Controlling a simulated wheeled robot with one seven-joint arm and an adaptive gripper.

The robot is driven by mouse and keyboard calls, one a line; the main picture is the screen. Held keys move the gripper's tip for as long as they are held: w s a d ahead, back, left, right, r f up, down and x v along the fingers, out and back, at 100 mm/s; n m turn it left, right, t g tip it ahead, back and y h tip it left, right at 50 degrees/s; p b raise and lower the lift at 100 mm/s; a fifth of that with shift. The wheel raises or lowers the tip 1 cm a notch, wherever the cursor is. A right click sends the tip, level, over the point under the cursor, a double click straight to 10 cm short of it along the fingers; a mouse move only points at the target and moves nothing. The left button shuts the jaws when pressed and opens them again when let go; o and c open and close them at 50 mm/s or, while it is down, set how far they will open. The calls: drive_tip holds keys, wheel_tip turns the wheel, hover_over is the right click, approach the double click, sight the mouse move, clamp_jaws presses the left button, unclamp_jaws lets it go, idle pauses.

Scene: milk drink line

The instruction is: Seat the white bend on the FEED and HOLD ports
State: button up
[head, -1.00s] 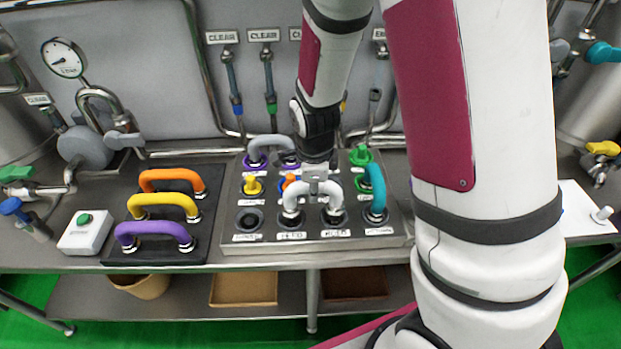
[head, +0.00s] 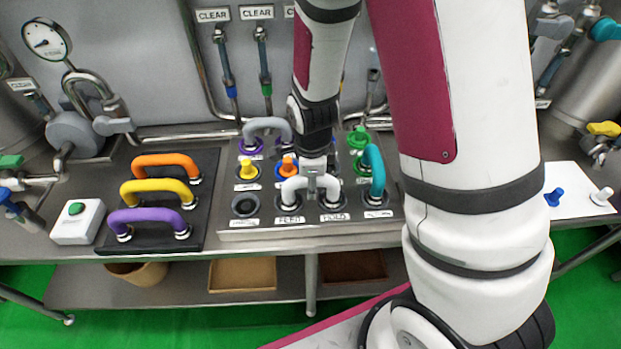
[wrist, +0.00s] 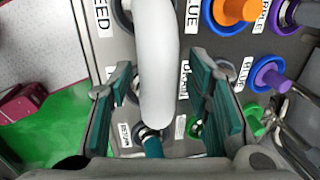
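The white bend (head: 296,186) stands upright on the grey port panel (head: 240,235), one leg at the FEED port (head: 289,204) and the other at the HOLD port (head: 333,204). Whether its ends are fully down is too small to tell. My gripper (head: 314,187) is over the middle of the bend, pointing down. In the wrist view the white bend (wrist: 157,75) runs between the two teal-padded fingers of my gripper (wrist: 168,108). The fingers are apart, with a gap showing beside the bend, so they look open around it.
A teal bend (head: 376,172) stands just right of the white one, and a grey bend (head: 268,124) behind. Orange (head: 286,166) and yellow (head: 248,169) plugs sit close by. An empty port (head: 245,206) is left of FEED.

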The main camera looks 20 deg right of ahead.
drive_tip(key=shift+r, duration=0.1)
wheel_tip(320, 180, up, 12)
drive_tip(key=s, duration=0.2)
drive_tip(key=shift+a+f, duration=0.25)
drive_tip(key=shift+a, duration=0.1)
drive_tip(key=shift+s, duration=0.1)
idle(0.6)
